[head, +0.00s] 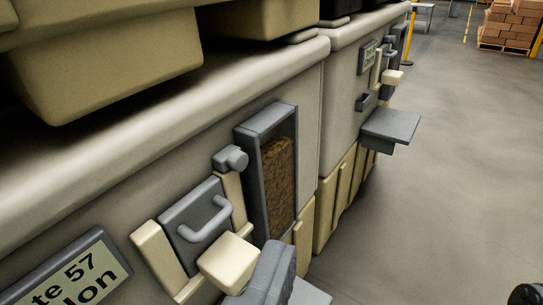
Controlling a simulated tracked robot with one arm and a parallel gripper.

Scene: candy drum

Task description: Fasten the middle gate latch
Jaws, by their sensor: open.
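The nearest gate is a dark grey plate with a light grey loop handle (205,221), set between cream rails on the near beige unit. A grey knob-like latch piece (231,158) sits at the top of the right rail; I cannot tell whether it is fastened. A cream block (228,262) sticks out below the handle. A second unit farther back carries a similar small gate with a handle (388,56); its latch is too small to read. I cannot make out which gate is the middle one. I see no part that is surely my gripper.
A label plate (78,274) reading "te 57" and "lon" is at lower left. A framed window (277,185) shows brown contents. A dark grey part (268,272) partly covers the cream block. A grey shelf (390,126) juts from the far unit.

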